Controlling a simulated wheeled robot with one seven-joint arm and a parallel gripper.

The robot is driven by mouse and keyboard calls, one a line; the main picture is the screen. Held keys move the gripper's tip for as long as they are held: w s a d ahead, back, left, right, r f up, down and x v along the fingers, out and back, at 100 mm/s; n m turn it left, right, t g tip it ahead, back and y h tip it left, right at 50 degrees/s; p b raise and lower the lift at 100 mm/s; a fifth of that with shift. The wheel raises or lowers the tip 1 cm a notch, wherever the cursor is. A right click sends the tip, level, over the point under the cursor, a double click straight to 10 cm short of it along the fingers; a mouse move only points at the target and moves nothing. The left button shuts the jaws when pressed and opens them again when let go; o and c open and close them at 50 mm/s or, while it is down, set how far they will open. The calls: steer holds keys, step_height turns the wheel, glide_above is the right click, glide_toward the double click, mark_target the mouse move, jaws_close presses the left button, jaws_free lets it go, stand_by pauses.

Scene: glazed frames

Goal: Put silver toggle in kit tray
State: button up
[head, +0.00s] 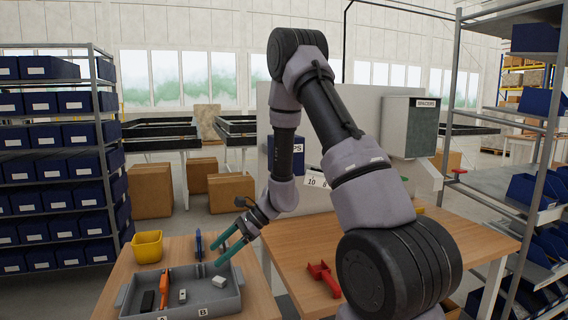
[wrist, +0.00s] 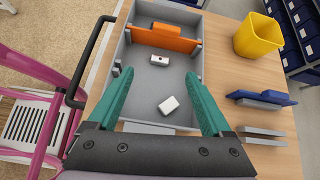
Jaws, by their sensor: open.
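The kit tray (head: 240,294) is a grey open box on the wooden table at lower left, with labels A and B on its front. It fills the middle of the wrist view (wrist: 140,92). In it lie a small pale block with a dark spot (wrist: 159,60) and a plain white block (wrist: 168,105). I cannot tell for sure which thing is the silver toggle; a grey metal-looking bar (wrist: 262,135) lies on the table beside the tray. My gripper (head: 217,251), with teal fingers, is open above the tray, and nothing shows between its fingers (wrist: 157,76).
An orange piece (head: 164,288) stands across the tray, with a black item (head: 147,301) beyond it. A yellow bin (head: 148,247) and a blue part (head: 198,243) stand behind the tray. A red part (head: 323,278) lies on the right table. A pink chair-like frame (wrist: 40,120) is beside the table.

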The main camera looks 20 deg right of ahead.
steer(key=s+d+r+n+t+h, duration=0.2)
steer(key=s+d+r+n, duration=0.2)
steer(key=r, duration=0.6)
steer(key=s+d+r+n+t+h, duration=0.2)
steer(key=s+d+r, duration=0.4)
steer(key=r, duration=0.5)
steer(key=s+d+r+n+t+h, duration=0.3)
steer(key=s+d+r+n+h, duration=0.1)
steer(key=s+r, duration=0.5)
step_height(320, 180, up, 2)
steer(key=d+n, duration=0.1)
steer(key=n, duration=0.1)
steer(key=shift+d+n, duration=0.15)
steer(key=shift+n, duration=0.25)
